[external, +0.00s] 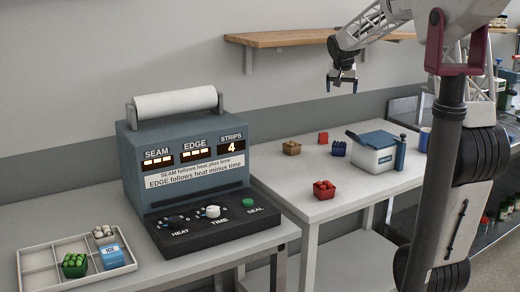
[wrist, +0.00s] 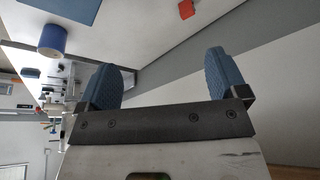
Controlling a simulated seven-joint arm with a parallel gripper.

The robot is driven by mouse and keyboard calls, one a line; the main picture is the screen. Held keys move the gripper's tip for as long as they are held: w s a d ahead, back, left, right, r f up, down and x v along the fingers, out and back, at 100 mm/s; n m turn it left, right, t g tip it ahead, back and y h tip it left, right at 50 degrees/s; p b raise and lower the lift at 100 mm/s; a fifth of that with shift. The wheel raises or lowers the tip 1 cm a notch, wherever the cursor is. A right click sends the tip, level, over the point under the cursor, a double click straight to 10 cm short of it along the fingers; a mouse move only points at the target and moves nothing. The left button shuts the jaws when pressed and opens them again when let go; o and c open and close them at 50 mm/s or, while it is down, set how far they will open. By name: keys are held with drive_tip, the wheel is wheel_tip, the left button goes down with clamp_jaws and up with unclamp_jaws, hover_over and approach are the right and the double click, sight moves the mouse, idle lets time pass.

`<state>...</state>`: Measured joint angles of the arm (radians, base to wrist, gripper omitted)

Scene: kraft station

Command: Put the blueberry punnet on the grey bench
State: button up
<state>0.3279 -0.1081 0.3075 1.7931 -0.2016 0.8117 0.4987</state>
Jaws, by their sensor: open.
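The small dark blue punnet (external: 339,148), which looks like the blueberry one, stands on the light grey table (external: 262,166) at the right, beside a white box. My gripper (external: 342,86) hangs in the air above and behind that table, apart from the punnet. In the wrist view my gripper (wrist: 162,76) has its two blue fingertips wide apart with nothing between them. I cannot make out the blueberry punnet in the wrist view. Another light grey bench (external: 105,218) stands at the left; I cannot tell which surface is the grey bench.
A white box with a blue lid (external: 374,156), a red punnet (external: 324,189), a brown punnet (external: 291,148) and a red block (external: 323,136) share the right table. A sealing machine (external: 190,165) and a divided tray (external: 42,268) occupy the left bench. A wooden shelf (external: 290,39) hangs behind.

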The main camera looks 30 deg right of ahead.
drive_tip(key=w+d+f, duration=0.2)
drive_tip(key=w+d, duration=0.1)
drive_tip(key=d, duration=0.1)
hover_over(339, 145)
drive_tip(key=s+a, duration=0.1)
drive_tip(key=s, duration=0.1)
wheel_tip(339, 145, down, 18)
drive_tip(key=shift+m, duration=0.4)
drive_tip(key=shift+x, duration=1.25)
drive_tip(key=shift+w+f, duration=0.1)
drive_tip(key=shift+x, duration=2.5)
drive_tip(key=shift+w, duration=0.2)
